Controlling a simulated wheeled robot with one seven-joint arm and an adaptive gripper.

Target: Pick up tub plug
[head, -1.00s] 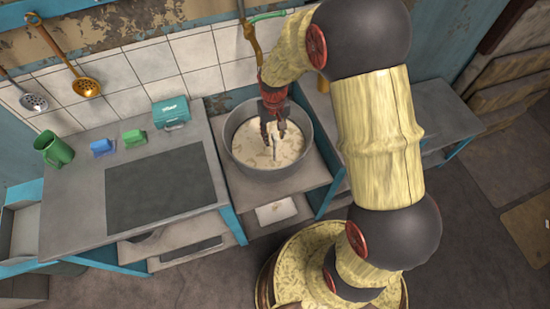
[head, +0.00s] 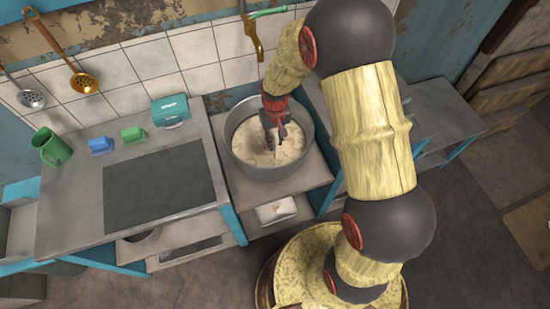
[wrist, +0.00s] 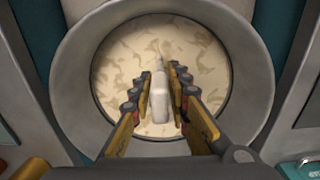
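The tub (head: 235,158) is a round grey metal vessel of pale, mottled milky liquid, and its rim (wrist: 65,75) rings the wrist view. A white, bottle-shaped piece (wrist: 160,100), which I take for the tub plug, stands out of the liquid near the tub's middle. It also shows in the head view as a small white upright piece (head: 275,146). My gripper (wrist: 161,80) reaches down into the tub with one finger on each side of this piece. The fingers look open, with narrow gaps beside it. The plug's lower end is hidden.
Left of the tub is a counter with a dark panel (head: 160,187), green mug (head: 52,147), blue block (head: 101,146), green block (head: 133,136) and teal box (head: 170,110). Ladles (head: 83,83) hang on the tiled wall. A white item (head: 277,211) lies on the lower shelf.

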